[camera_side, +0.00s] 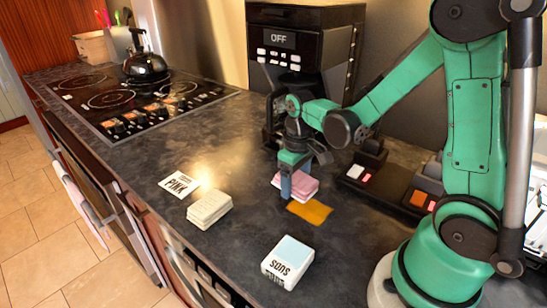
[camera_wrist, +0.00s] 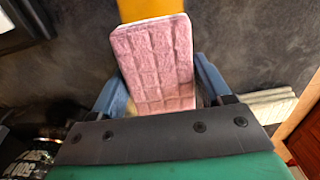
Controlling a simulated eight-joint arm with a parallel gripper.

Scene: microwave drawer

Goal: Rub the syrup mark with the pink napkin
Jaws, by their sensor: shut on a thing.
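The pink napkin (camera_side: 302,184) is a folded, quilted pad. My gripper (camera_side: 291,187) is shut on it, with a blue finger along its near side. In the wrist view the napkin (camera_wrist: 152,62) sits between the two blue fingers (camera_wrist: 158,90). The syrup mark (camera_side: 310,211) is a flat orange patch on the dark counter, just in front of the napkin and to its right. It also shows at the top edge of the wrist view (camera_wrist: 150,9), partly hidden beyond the napkin. I cannot tell whether the napkin touches the counter.
A cream folded napkin (camera_side: 209,210) and a card reading PINK (camera_side: 179,185) lie to the left. A white box with a pale blue top (camera_side: 287,254) stands near the front edge. A black coffee machine (camera_side: 300,55) stands behind, and switch units (camera_side: 366,172) sit to the right.

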